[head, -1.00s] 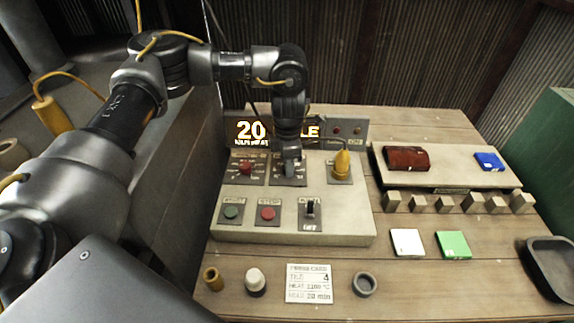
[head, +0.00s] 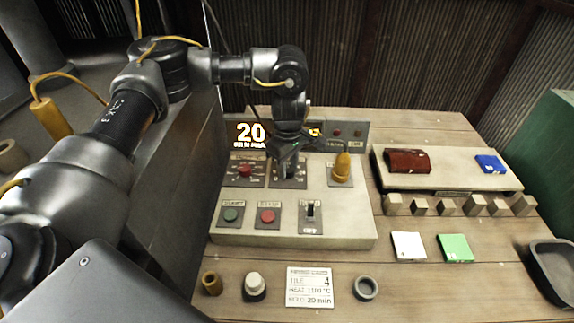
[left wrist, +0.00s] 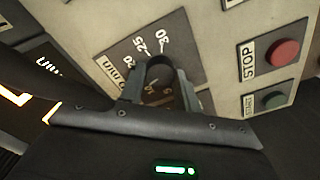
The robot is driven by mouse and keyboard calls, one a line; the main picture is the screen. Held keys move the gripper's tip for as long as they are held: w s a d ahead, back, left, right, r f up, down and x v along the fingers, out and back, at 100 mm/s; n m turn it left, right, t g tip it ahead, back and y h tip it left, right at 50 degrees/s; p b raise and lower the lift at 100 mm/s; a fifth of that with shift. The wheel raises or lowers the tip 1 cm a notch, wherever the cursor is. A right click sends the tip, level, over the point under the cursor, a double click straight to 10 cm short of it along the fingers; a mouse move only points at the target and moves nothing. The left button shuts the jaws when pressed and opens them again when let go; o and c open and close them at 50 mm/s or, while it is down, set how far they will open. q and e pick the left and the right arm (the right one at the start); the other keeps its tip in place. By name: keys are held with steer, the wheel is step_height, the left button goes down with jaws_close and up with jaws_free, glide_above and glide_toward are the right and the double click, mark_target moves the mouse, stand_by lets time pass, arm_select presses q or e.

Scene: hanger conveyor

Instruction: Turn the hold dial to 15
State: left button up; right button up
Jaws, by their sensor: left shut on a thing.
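The hold dial (left wrist: 160,75) is a dark round knob on a plate marked with numbers, 25 and 30 among them. Its plate (head: 300,183) is in the middle of the control panel's upper row. My left gripper (head: 287,172) points down over it and is shut on the dial, with one finger on each side in the left wrist view (left wrist: 165,95). The gripper hides most of the dial and its pointer, so I cannot read its setting. The lit display (head: 250,132) behind shows 20; its right part is covered. My right gripper is not in view.
A red-knobbed dial (head: 245,171) is close left of the gripper, a yellow handle (head: 342,166) close right. Green (head: 231,214) and red (head: 267,216) buttons and a switch (head: 311,212) are in front. A card (head: 309,287) reads hold 20 min.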

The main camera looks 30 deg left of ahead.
mark_target(288, 169)
arm_select(q)
steer(key=shift+s+m, duration=0.1)
steer(key=shift+m, duration=1)
steer(key=shift+f, duration=0.1)
steer(key=o, duration=1)
steer(key=shift+d, duration=0.1)
steer(key=shift+r, duration=0.3)
step_height(288, 169, up, 10)
steer(key=shift+r+b, duration=0.2)
steer(key=shift+b, duration=0.1)
